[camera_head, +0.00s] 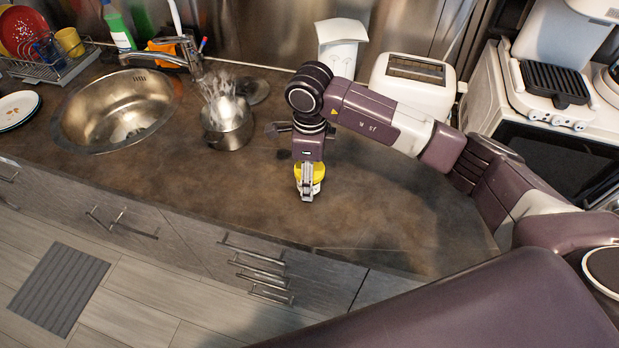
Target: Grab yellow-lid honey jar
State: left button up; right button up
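The honey jar (318,172) with a yellow lid stands on the brown countertop (240,190), near the middle of the view. My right gripper (306,181) points down over it from above. One finger shows in front of the jar, against its near side. The other finger is hidden, and so is much of the jar, so I cannot tell whether the fingers are closed on it. My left gripper is not in view.
A metal pot (228,130) with utensils stands left of the jar, near the round sink (115,110). Behind are a white toaster (412,84) and a white container (341,48). The counter's front edge is close to the jar. The counter right of the jar is clear.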

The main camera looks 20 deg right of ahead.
jog(key=c, duration=1)
jog(key=shift+r, duration=0.1)
jog(key=shift+c, duration=0.4)
